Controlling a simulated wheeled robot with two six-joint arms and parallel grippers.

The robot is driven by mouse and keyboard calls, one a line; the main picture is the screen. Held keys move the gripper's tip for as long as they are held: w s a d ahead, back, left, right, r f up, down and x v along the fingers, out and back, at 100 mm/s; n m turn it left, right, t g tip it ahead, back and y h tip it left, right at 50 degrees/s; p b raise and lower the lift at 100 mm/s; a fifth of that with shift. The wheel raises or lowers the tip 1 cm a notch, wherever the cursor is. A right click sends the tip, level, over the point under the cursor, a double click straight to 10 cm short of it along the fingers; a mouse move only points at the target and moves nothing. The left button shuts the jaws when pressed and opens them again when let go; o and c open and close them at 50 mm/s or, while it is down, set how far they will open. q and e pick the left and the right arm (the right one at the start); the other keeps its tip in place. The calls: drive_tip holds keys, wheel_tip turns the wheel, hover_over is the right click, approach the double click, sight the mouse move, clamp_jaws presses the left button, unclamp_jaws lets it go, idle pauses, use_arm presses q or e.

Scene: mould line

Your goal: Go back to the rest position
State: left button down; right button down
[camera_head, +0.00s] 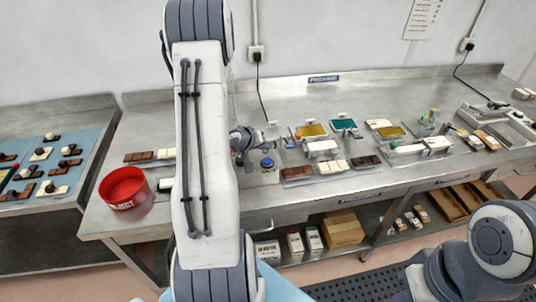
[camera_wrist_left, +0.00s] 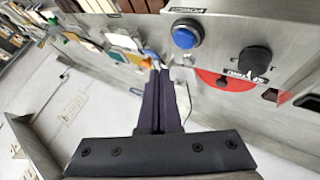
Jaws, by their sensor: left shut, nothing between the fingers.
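My left arm spans the head view from top to bottom, and its white links hide part of the bench behind. My left gripper (camera_head: 245,165) shows just right of the arm, near the blue button (camera_head: 267,163), partly hidden. In the left wrist view the two dark fingers (camera_wrist_left: 160,72) are together with nothing between them. The blue button (camera_wrist_left: 185,36) is right of the fingertips there, apart from them. Part of my right arm shows at the lower right of the head view; its gripper is out of view.
The steel bench (camera_head: 330,192) holds a red reject bin (camera_head: 124,187), chocolate bars (camera_head: 298,173) and several coloured moulds. A black knob (camera_wrist_left: 256,60) stands right of the button. A side table (camera_head: 75,150) with blue mats is at left. A lower shelf holds boxes (camera_head: 343,230).

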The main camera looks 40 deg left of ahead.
use_arm(q)
wheel_tip(320, 180, up, 2)
drive_tip(key=shift+p, duration=0.75)
drive_tip(key=shift+f, duration=0.1)
